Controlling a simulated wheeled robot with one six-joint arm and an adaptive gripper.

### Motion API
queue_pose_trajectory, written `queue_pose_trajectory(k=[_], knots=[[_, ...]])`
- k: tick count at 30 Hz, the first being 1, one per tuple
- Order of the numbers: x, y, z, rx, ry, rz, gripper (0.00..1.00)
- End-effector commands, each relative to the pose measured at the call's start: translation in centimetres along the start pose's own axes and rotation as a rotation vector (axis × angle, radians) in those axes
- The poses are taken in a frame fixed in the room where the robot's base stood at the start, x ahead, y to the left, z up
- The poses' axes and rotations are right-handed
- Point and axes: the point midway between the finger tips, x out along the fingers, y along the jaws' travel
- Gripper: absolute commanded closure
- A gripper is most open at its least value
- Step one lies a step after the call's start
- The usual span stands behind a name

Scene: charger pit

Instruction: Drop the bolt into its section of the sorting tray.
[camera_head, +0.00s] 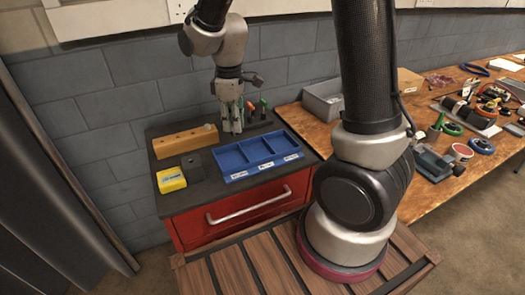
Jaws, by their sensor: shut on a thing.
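The blue sorting tray (226,162) lies on the dark top of a red cabinet, with three sections side by side and a white label on the front of each. The labels are too small to read. My gripper (232,130) points down behind the tray's back edge, left of its middle in the picture. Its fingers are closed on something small. I cannot make out the bolt between the fingers, and I see no bolt elsewhere. The tray sections look empty.
A wooden block (184,141) with holes, a yellow box (171,180) and a dark square block (195,167) stand left of the tray. Upright handled tools (263,108) stand close right of my gripper. A cluttered wooden bench (310,128) is at the right.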

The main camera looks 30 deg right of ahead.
Motion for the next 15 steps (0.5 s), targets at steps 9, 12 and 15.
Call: queue_pose_trajectory(k=[9,12,15], knots=[[2.8,0.0,0.0,0.000,-0.001,-0.001,1.00],[3.0,0.0,0.0,0.000,0.000,0.000,1.00],[3.0,0.0,0.0,0.000,0.001,0.001,1.00]])
